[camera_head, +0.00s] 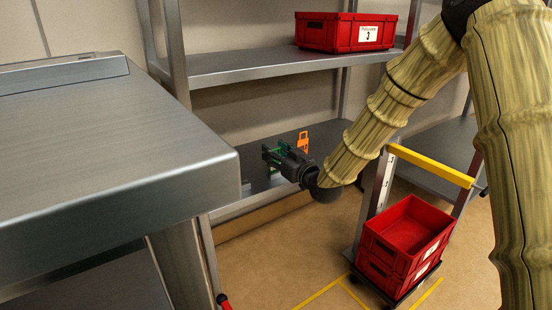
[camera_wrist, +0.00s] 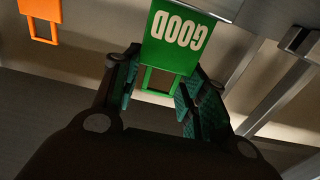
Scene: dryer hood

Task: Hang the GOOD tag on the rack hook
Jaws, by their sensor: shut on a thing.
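The green GOOD tag (camera_wrist: 180,42) is in the wrist view, its white lettering upside down there. Its open loop (camera_wrist: 147,80) points back toward my gripper (camera_wrist: 162,82), whose teal-padded fingers are shut on the tag around the loop end. In the head view my gripper (camera_head: 275,156) is over the lower rack shelf, beyond the steel hood's corner. The tag is hard to tell from the green finger pads there. An orange tag (camera_head: 303,141) stands out just right of my gripper. It also shows at upper left in the wrist view (camera_wrist: 40,12). No hook can be made out.
The steel hood (camera_head: 120,150) fills the left, its corner close to my gripper. The upper rack shelf (camera_head: 260,66) holds a red crate (camera_head: 345,32). Stacked red crates (camera_head: 407,238) stand on a yellow-handled trolley (camera_head: 430,165) at right. Floor shows between hood and trolley.

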